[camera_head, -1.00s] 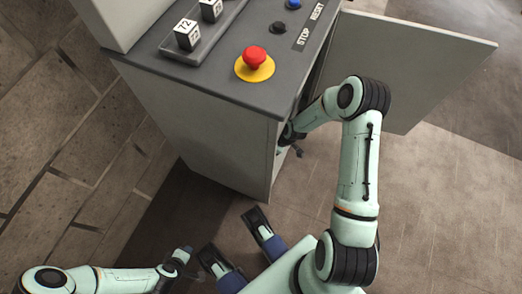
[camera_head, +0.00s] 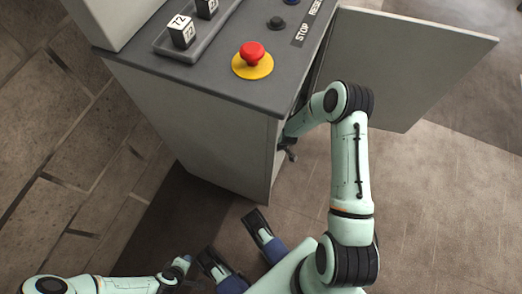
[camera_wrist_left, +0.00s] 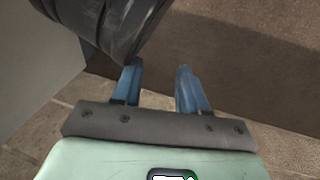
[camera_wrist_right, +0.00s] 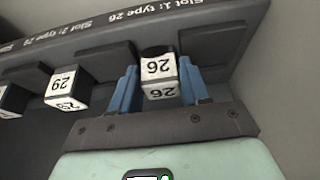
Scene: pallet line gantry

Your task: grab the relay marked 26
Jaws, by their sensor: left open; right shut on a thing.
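In the right wrist view, the relay marked 26 (camera_wrist_right: 160,78) is a white-faced cube with a dark back end, at the slot labelled type 26. My right gripper (camera_wrist_right: 160,88) has one blue finger on each side of it and is shut on it. Whether the relay is still seated in its slot I cannot tell. In the head view my right forearm reaches into the cabinet's open side, and the gripper is hidden there. My left gripper (camera_wrist_left: 160,75) is open and empty, low beside the cabinet; its arm also shows at the lower left of the head view.
A relay marked 29 (camera_wrist_right: 67,88) sits in the neighbouring slot, with another white block (camera_wrist_right: 10,100) farther left. The cabinet (camera_head: 190,125) has an open door (camera_head: 410,70) at right. On top are a red button (camera_head: 252,52) and a tray (camera_head: 165,45) with cubes marked 72.

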